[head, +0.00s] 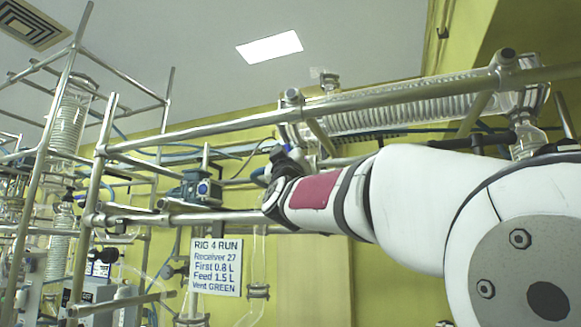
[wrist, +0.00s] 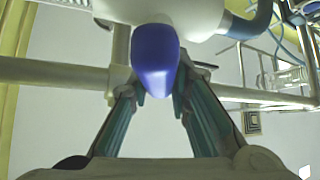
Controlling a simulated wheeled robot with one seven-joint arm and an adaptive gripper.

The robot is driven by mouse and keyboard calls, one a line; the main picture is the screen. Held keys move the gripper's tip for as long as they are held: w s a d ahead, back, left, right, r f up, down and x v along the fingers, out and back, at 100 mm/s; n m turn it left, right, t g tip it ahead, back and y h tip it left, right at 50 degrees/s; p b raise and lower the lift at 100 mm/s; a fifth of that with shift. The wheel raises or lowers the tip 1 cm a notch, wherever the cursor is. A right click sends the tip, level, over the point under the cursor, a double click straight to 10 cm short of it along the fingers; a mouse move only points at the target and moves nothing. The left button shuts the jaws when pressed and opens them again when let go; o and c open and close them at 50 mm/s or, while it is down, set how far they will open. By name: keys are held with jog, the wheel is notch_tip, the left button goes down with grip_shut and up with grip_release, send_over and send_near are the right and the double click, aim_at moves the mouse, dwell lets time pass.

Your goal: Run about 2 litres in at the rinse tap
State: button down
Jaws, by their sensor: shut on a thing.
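In the wrist view a blue, rounded tap lever (wrist: 155,62) hangs from a pale valve body (wrist: 175,14). My gripper (wrist: 162,88) has its two fingers on either side of the lever's lower end and is shut on it. In the head view my arm reaches in from the right, and my gripper (head: 284,158) is small and partly hidden by the wrist, up against the pipe frame. No water level or volume reading can be made out in either view.
Steel frame rails (head: 200,131) cross above and beside my arm. A glass coil condenser (head: 410,112) lies behind the upper rail. A blue-grey motor-like unit (head: 202,188) sits left of my gripper. A sign (head: 216,267) reads "RIG 4 RUN, Receiver 27, First 0.8 L, Feed 1.5 L, Vent GREEN".

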jog(key=shift+d+r, duration=0.15)
jog(key=c, duration=1.5)
grip_release()
jog(key=v, duration=1.2)
